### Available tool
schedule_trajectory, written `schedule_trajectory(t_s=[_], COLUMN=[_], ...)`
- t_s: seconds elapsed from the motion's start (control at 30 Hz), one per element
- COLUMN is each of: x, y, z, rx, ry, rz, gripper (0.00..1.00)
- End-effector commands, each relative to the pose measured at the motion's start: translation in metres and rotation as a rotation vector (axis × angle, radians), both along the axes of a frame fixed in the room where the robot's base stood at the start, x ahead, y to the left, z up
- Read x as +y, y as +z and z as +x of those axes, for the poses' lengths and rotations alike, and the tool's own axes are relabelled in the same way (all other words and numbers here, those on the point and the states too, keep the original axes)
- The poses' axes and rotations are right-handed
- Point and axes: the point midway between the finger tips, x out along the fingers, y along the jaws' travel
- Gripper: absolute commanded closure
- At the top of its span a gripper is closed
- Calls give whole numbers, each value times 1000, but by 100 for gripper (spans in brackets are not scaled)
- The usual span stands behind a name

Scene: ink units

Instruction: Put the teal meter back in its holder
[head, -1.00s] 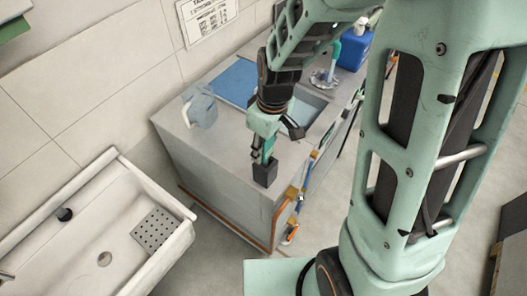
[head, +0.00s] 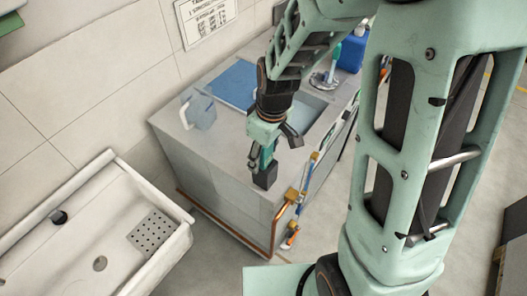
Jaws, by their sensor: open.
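The teal meter (head: 267,157) stands upright with its lower end in a small dark box-shaped holder (head: 265,179). The holder is on the near corner of the grey counter. My gripper (head: 272,150) is directly above, open, with one finger to the left of the meter and the other spread to the right. The gripper hides the meter's upper part. I cannot tell whether a finger touches it.
The grey counter (head: 190,150) carries a light blue-grey jug (head: 199,110), a blue mat (head: 235,84) and a recessed basin. A blue canister (head: 352,52) is behind. A white sink (head: 80,235) is at lower left. Pipes and valves (head: 291,200) line the counter's right side.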

Motion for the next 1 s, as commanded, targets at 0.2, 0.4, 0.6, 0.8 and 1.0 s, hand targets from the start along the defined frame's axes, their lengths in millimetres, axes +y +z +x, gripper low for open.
schedule_trajectory(t_s=[0.2, 0.4, 0.6, 0.8, 1.0], x=[-1, -5, -8, -11, -11], y=[16, 53, 92, 116, 122], z=[0, -2, -5, -8, -9], rx=[-5, -7, -6, -3, 0], ry=[0, -1, 0, 0, 0], rz=[1, 1, 1, 0, 0], gripper=[50, 50, 50, 50, 50])
